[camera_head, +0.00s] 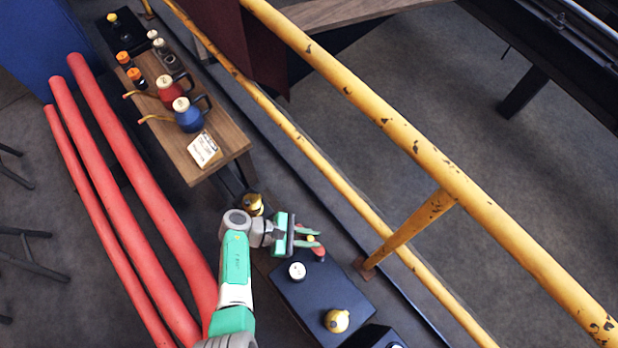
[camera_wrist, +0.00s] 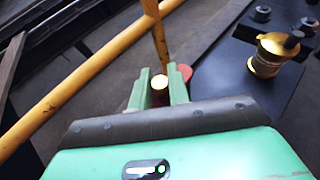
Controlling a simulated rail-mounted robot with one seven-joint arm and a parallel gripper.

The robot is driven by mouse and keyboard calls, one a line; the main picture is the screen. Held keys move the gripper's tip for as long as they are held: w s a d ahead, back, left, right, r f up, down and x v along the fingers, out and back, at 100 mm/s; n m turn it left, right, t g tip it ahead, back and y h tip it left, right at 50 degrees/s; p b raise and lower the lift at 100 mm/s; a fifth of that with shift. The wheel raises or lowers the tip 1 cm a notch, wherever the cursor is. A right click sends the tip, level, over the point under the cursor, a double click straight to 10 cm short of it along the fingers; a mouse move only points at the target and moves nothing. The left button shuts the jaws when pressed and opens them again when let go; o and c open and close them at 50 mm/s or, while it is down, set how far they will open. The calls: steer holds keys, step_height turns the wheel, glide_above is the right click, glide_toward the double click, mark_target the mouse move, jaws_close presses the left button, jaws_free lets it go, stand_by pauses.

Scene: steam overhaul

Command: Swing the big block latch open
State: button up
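The big dark blue block (camera_head: 312,288) sits at the lower right of centre in the head view. A red latch piece (camera_head: 319,254) with a small yellow-brass knob (camera_head: 311,239) is at its upper edge. My gripper (camera_head: 314,239) reaches in from the left, with its green fingers either side of the knob. In the wrist view the knob (camera_wrist: 159,83) fills the narrow gap between the fingertips, and the red piece (camera_wrist: 184,73) shows just behind the right finger. The fingers look shut on the knob; the contact faces are hidden.
The block carries a white-topped knob (camera_head: 297,271) and a brass cap (camera_head: 337,321). Yellow railings (camera_head: 410,150) run diagonally close to the right of my gripper. A wooden bench (camera_head: 205,125) with oil cans stands upper left. Thick red pipes (camera_head: 130,200) lie left of my arm.

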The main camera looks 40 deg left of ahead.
steer(key=o, duration=0.4)
steer(key=shift+d, duration=0.1)
steer(key=p+v, duration=0.2)
steer(key=v, duration=0.5)
steer(key=shift+s+a, duration=0.2)
steer(key=shift+a, duration=0.2)
